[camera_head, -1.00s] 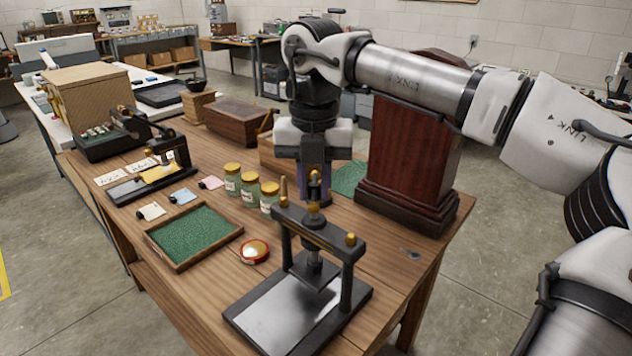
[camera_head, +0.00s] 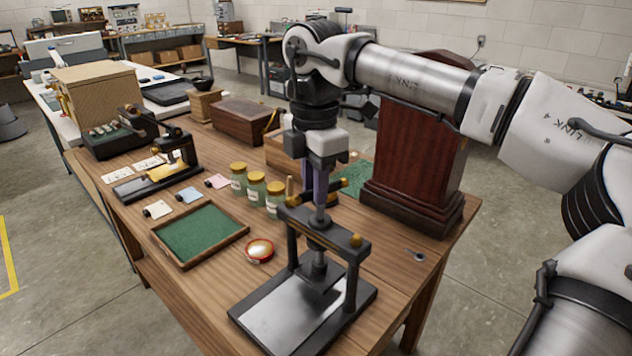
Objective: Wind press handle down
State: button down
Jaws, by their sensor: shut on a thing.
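The press (camera_head: 352,262) stands at the near edge of the wooden bench. It has a black two-post frame, a pale metal bed and a central screw with a dark plate under the crossbar. Its handle (camera_head: 341,184) is a dark bar with a brass end, above the crossbar. My gripper (camera_head: 318,190) points down from above and is shut on the handle at the top of the screw. The fingers hide part of the handle, so the exact grip is hard to see.
A green-lined tray (camera_head: 157,235), a red-rimmed round dish (camera_head: 259,250) and several yellow-lidded jars (camera_head: 257,190) lie left of the press. A tall dark-red wooden case (camera_head: 410,150) stands close behind, right of my gripper. A small metal item (camera_head: 415,255) lies right of the press.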

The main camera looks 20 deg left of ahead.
jog(key=m, duration=0.3)
jog(key=shift+w+a+m, duration=0.15)
jog(key=shift+w+m, duration=0.05)
jog(key=shift+m, duration=0.2)
jog(key=m, duration=0.3)
jog(key=shift+w+m, duration=0.15)
jog(key=shift+m, duration=0.15)
jog(key=m+b, duration=0.1)
jog(key=m, duration=0.1)
jog(key=shift+w+a+f+m+b, duration=0.1)
jog(key=shift+f+m+b, duration=0.1)
jog(key=shift+m+b, duration=0.15)
jog(key=m+b, duration=0.2)
jog(key=b, duration=0.2)
jog(key=shift+w+f+b, duration=0.1)
jog(key=shift+f+b, duration=0.05)
jog(key=shift+b, duration=0.25)
jog(key=shift+m+b, duration=0.25)
jog(key=shift+b, duration=0.65)
jog(key=shift+r+m+b, duration=0.3)
jog(key=shift+r+b, duration=0.05)
jog(key=shift+b, duration=0.35)
jog(key=c, duration=1.3)
grip_release()
jog(key=shift+o, duration=0.2)
